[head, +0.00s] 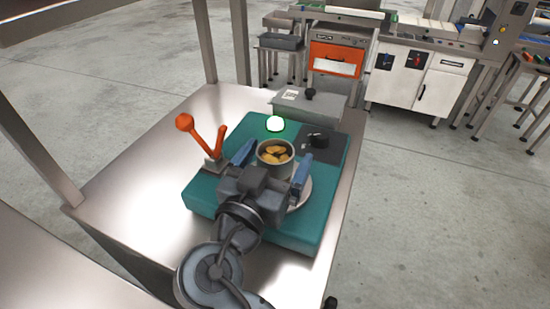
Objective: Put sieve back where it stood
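A round metal vessel (275,165) with yellow-brown pieces inside is the only thing I see that could be the sieve; I cannot make out a mesh. It is upright over the teal weigher (240,128), by a pale round plate (303,192). My gripper (276,166) reaches in from the front, with one blue finger on each side of the vessel. The fingers are apart. I cannot tell whether they press on its wall, or whether its base rests on the plate. My gripper's body hides part of the plate.
An orange-red lever (193,135) stands at the weigher's left. A grey lidded box (308,105) is at the table's back edge. The metal table (130,190) is bare at left.

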